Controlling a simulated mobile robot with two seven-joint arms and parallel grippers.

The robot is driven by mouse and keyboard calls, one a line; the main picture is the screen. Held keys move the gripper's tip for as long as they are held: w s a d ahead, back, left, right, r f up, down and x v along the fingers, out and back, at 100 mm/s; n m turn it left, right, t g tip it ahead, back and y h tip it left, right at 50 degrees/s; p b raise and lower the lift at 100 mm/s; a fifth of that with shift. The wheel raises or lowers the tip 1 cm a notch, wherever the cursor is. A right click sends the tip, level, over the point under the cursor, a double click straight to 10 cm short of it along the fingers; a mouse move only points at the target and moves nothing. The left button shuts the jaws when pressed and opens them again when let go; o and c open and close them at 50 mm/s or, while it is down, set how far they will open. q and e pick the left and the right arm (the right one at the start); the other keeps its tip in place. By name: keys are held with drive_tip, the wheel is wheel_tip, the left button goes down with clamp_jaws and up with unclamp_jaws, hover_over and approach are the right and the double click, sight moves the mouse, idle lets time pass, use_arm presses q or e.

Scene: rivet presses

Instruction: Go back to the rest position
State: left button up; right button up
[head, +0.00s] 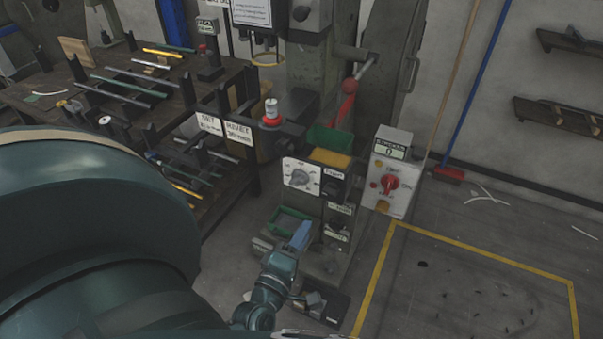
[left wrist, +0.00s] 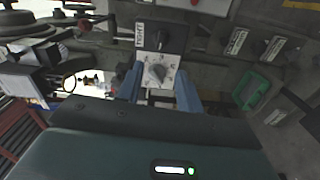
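My left gripper (head: 302,234) is in front of the lower part of a grey rivet press (head: 345,240), below its dial panel (head: 301,176). Its blue fingers also show in the left wrist view (left wrist: 159,76). They are spread apart with nothing visible between them. The dial panel, with a grey knob, appears beyond the fingertips in that view (left wrist: 160,73); contact is not visible. My teal arm fills the lower left of the head view. My right gripper is in neither view.
A control box (head: 392,150) with a red switch stands right of the dial. A green bin (head: 290,217) is close behind my left gripper. A dark rack table (head: 232,165) with rods stands at left. Yellow floor tape (head: 480,249) bounds open floor at right.

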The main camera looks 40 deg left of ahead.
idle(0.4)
use_arm(q)
drive_tip(key=s+d+m+g+h+p, duration=0.3)
drive_tip(key=d+m, duration=0.3)
drive_tip(key=m, duration=0.5)
drive_tip(key=s+d+r+m+g+h+p, duration=0.1)
drive_tip(key=s+d+m+g+h+p, duration=0.2)
drive_tip(key=d+m, duration=0.4)
drive_tip(key=m+h+p, duration=0.1)
drive_tip(key=m, duration=0.3)
drive_tip(key=shift+r+m+g+h, duration=0.3)
drive_tip(key=shift+g+h, duration=0.1)
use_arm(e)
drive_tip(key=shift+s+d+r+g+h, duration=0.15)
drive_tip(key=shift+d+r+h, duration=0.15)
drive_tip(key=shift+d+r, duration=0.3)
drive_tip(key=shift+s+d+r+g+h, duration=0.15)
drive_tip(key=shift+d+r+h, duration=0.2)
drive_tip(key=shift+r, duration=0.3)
use_arm(q)
drive_tip(key=shift+d, duration=0.1)
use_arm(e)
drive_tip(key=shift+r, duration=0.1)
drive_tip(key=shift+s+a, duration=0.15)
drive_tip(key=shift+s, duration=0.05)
